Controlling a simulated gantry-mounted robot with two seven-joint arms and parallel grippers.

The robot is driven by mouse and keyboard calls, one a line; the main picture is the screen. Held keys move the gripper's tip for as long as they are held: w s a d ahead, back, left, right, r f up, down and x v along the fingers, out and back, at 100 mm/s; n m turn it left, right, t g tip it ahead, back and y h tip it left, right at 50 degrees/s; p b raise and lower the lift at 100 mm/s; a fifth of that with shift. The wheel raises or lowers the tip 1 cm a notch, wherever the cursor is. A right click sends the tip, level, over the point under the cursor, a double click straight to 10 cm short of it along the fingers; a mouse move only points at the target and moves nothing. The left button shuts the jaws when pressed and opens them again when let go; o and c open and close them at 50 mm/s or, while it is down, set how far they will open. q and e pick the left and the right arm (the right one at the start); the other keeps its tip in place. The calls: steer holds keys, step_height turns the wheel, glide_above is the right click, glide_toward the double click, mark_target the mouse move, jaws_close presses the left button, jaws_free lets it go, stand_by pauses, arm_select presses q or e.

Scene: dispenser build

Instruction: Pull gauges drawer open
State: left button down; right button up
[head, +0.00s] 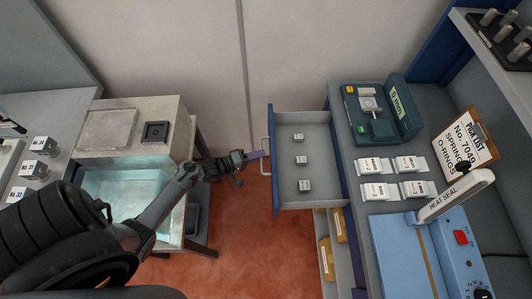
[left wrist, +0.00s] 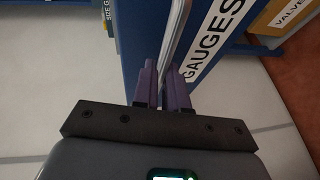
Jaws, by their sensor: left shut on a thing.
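The gauges drawer (head: 303,197) is pulled out from the cabinet, and its grey interior with 3 small gauge blocks (head: 302,160) shows in the head view. Its blue front faces left and bears a metal handle (head: 264,145). In the left wrist view the drawer front carries a "GAUGES" label (left wrist: 215,38). My left gripper (head: 262,155) is at the handle, and its purple fingers (left wrist: 163,85) are shut on the handle bar (left wrist: 176,40). My right gripper is not in view.
Open shelving below the drawer holds yellow-fronted bins (head: 327,258). The worktop to the right holds a green gauge box (head: 382,108), white packets (head: 392,178) and a blue heat sealer (head: 450,250). A water basin (head: 128,192) stands at left. Red floor lies between.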

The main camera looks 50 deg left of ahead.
arm_select(q)
steer(key=shift+s+a+f, duration=0.1)
steer(key=shift+s+a, duration=0.05)
steer(key=shift+a, duration=0.05)
steer(key=c, duration=1.2)
jaws_free()
steer(key=shift+o, duration=0.2)
steer(key=shift+d+r, duration=0.1)
steer(key=shift+r, duration=0.1)
